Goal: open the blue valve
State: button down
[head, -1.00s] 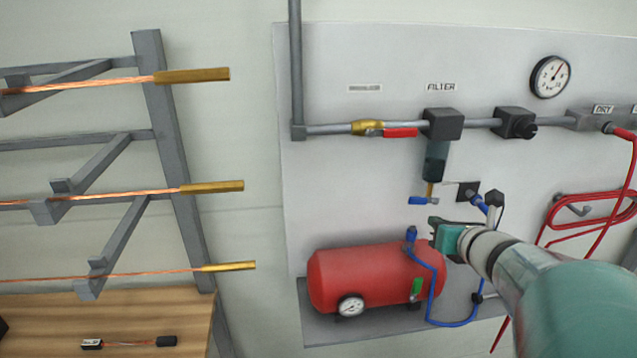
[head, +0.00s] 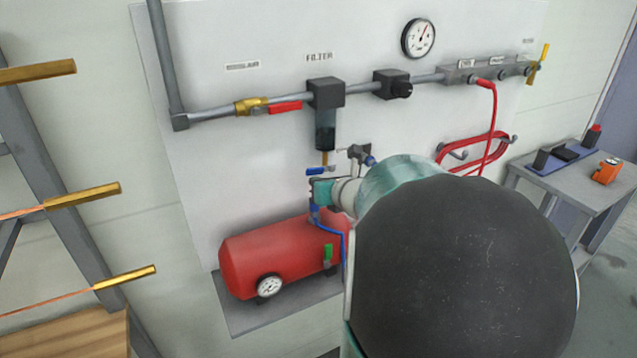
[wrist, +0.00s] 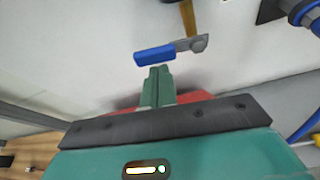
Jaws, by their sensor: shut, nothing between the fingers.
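The blue valve has a small blue lever handle (head: 316,170) at the foot of a brass stub under the filter (head: 325,128). In the wrist view the blue handle (wrist: 154,56) points left from a grey valve body (wrist: 197,43) below the brass stub (wrist: 189,18). My gripper (wrist: 158,72) is shut and empty. Its fingertips are just below the blue handle in the picture; I cannot tell whether they touch it. In the head view my gripper (head: 314,188) is right under the handle, and my arm hides part of the panel.
A red tank (head: 265,258) with a gauge (head: 270,285) and a green lever (head: 328,253) lies below. A red-handled valve (head: 285,107) sits on the pipe above. A red hose (head: 492,120) hangs at right. A side table (head: 575,178) stands further right.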

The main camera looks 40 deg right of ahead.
aim_at(314, 168)
jog(key=shift+r+m+y, duration=0.3)
jog(key=shift+r+m, duration=0.1)
jog(key=shift+m, duration=0.2)
jog(key=m, duration=0.1)
jog(key=r+m+t+y, duration=0.1)
jog(key=m, duration=0.1)
jog(key=r+m+y, duration=0.1)
jog(key=shift+s+d+r+t, duration=0.1)
jog(key=shift+d+r+t, duration=0.15)
jog(key=shift+t, duration=0.05)
jog(key=m, duration=0.2)
jog(key=d+r+m+t+y, duration=0.1)
jog(key=m, duration=0.1)
jog(key=d+r+m+t, duration=0.1)
jog(key=m, duration=0.1)
jog(key=shift+s+d+r+m+y, duration=0.15)
jog(key=shift+s+d+m+y, duration=0.15)
jog(key=shift+s, duration=0.1)
dwell(0.9)
